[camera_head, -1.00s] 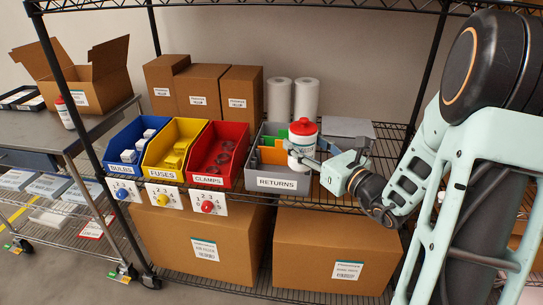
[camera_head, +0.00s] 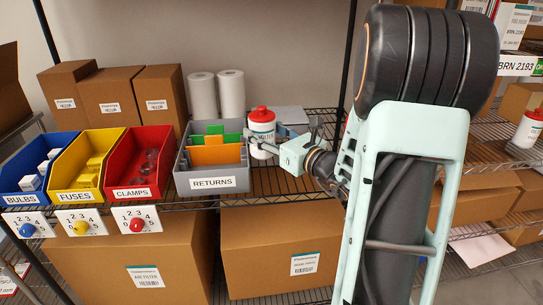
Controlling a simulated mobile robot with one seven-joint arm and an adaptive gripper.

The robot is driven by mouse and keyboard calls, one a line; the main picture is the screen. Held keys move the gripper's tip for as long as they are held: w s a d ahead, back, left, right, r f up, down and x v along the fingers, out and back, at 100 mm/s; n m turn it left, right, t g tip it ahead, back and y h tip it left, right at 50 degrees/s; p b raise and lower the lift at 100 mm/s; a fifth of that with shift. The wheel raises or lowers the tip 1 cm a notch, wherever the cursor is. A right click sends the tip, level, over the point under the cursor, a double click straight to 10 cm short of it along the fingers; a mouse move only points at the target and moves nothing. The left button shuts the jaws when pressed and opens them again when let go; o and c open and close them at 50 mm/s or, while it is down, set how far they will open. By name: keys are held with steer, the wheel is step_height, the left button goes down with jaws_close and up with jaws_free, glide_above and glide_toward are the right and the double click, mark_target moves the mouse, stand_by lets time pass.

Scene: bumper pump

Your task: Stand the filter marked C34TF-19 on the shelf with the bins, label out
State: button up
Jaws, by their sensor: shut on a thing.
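A white filter with a red cap (camera_head: 262,133) is upright just right of the grey RETURNS bin (camera_head: 212,184), on the shelf with the bins. Dark print faces forward on it, but the marking is too small to read. My gripper (camera_head: 279,140) comes from the right and is shut on the filter's right side. I cannot tell whether the filter's base touches the wire shelf (camera_head: 285,180) or hangs slightly above it. A second white filter with a red top (camera_head: 528,129) stands on another shelf at the far right.
Blue BULBS (camera_head: 30,187), yellow FUSES (camera_head: 85,183) and red CLAMPS (camera_head: 140,177) bins line the shelf to the left. Brown boxes (camera_head: 110,95) and two white rolls (camera_head: 231,94) stand behind. A shelf post (camera_head: 347,60) rises on the right. Some bare shelf shows right of RETURNS.

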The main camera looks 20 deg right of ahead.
steer(key=shift+w+d+f+b, duration=0.2)
steer(key=shift+d+f+b, duration=0.35)
steer(key=shift+f, duration=0.85)
steer(key=shift+w+d+f+b, duration=0.2)
steer(key=shift+d+f, duration=0.6)
steer(key=shift+f, duration=0.55)
steer(key=shift+w+d+f+b, duration=0.15)
steer(key=shift+d+f+b, duration=0.4)
steer(key=shift+f, duration=0.85)
steer(key=shift+d, duration=0.1)
steer(key=shift+f, duration=0.1)
steer(key=o, duration=1.7)
steer(key=shift+f, duration=0.1)
steer(key=shift+s+r, duration=0.1)
steer(key=shift+r, duration=0.1)
steer(key=p+v, duration=0.1)
steer(key=v, duration=1.1)
steer(key=shift+p, duration=0.35)
